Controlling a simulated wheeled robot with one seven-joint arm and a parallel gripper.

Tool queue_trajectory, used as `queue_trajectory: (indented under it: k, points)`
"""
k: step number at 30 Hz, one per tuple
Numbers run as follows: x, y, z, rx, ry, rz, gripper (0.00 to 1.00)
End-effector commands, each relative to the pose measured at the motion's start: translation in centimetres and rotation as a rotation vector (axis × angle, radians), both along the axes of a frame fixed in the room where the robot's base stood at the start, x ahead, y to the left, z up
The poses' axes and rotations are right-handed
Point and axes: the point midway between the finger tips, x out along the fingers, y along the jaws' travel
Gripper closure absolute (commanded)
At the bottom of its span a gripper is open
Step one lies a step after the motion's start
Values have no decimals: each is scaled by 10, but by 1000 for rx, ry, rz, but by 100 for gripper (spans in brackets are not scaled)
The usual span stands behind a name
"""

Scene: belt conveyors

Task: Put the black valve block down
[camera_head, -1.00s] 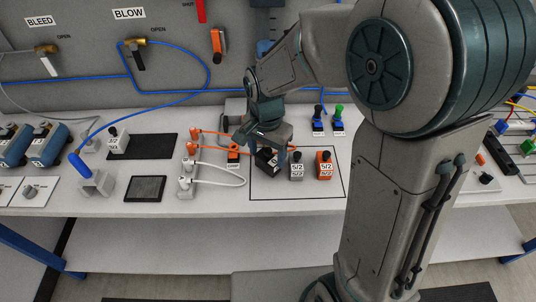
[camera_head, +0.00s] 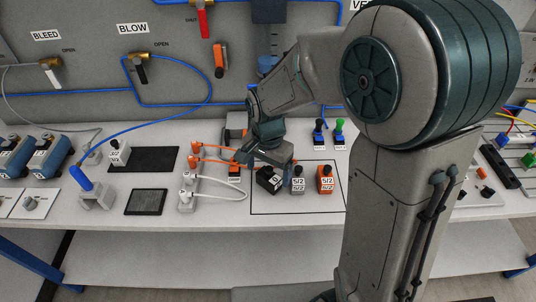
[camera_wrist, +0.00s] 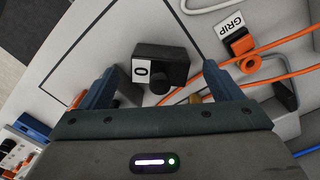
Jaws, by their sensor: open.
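The black valve block (camera_head: 268,180) stands on the white bench inside the black-outlined rectangle, at its left side. In the wrist view the black valve block (camera_wrist: 161,65) shows a white label and a round black knob. My gripper (camera_head: 246,158) is just above and behind the block in the head view. In the wrist view my gripper (camera_wrist: 165,85) has its two blue fingers spread wide, one on each side of the block, with gaps between. The block's underside is hidden.
A grey block (camera_head: 298,180) and an orange block (camera_head: 325,179) stand to the right in the same outline. Orange tubes (camera_wrist: 215,75) run close by my right finger, next to an orange fitting (camera_wrist: 241,46) labelled GRIP. The bench front is clear.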

Motion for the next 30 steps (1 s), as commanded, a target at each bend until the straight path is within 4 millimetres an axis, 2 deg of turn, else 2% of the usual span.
queue_trajectory:
  k: [9, 15, 19, 25, 28, 30]
  points:
    - [1, 1, 66, 3, -8, -1, 14]
    - [1, 1, 101, 2, -5, 0, 14]
    - [1, 0, 114, 1, -3, 0, 14]
    - [-1, -2, 119, 1, -6, 7, 14]
    - [-10, -15, 122, 3, -26, 46, 14]
    - [-21, -31, 124, 3, -53, 103, 14]
